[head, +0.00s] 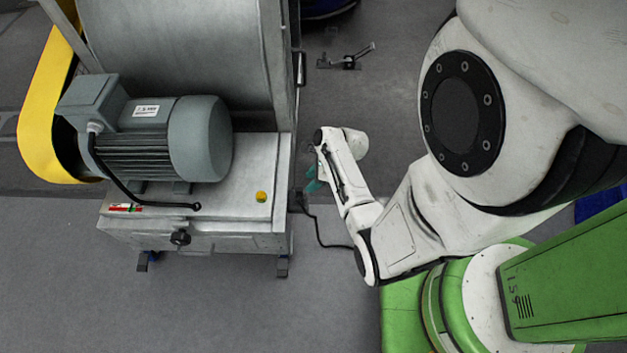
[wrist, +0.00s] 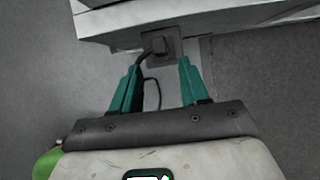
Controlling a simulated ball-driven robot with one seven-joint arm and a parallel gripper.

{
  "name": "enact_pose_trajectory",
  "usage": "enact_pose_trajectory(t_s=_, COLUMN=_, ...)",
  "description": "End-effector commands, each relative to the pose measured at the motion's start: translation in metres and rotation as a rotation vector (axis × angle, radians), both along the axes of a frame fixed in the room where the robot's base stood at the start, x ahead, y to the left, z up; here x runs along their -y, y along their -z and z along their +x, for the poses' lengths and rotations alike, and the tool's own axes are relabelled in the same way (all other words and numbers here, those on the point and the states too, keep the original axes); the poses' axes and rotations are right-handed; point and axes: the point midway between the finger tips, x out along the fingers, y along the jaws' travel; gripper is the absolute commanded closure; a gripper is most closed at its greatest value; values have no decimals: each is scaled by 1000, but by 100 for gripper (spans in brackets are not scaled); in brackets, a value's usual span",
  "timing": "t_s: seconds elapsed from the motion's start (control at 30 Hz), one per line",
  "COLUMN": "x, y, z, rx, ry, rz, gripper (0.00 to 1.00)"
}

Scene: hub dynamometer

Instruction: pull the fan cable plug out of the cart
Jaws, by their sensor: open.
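The fan cart (head: 225,242) stands at the left in the head view, a grey metal base under the fan. In the wrist view the black plug (wrist: 159,45) sits in a dark socket plate (wrist: 176,54) on the cart's side. The fan cable (wrist: 152,82) hangs from it in a loop; in the head view the cable (head: 318,232) runs from the cart's right side across the floor. My gripper (wrist: 158,63) is open, its two teal fingers pointing at the cart with the plug ahead, between their lines. In the head view the gripper (head: 312,178) is close to the cart's right side.
A grey motor (head: 165,140) with a yellow belt guard (head: 42,115) sits on the cart. A small metal stand (head: 347,60) is on the floor behind my gripper. Grey floor (head: 190,310) is clear in front of the cart.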

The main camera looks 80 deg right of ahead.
Motion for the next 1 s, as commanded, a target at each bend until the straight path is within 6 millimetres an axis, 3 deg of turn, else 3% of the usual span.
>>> enact_pose_trajectory(t_s=0.7, x=-4, y=63, z=33, rx=-1, ry=-5, rz=1, gripper=55)
enact_pose_trajectory(t_s=1.0, x=-4, y=72, z=39, rx=-1, ry=-3, rz=-1, gripper=55)
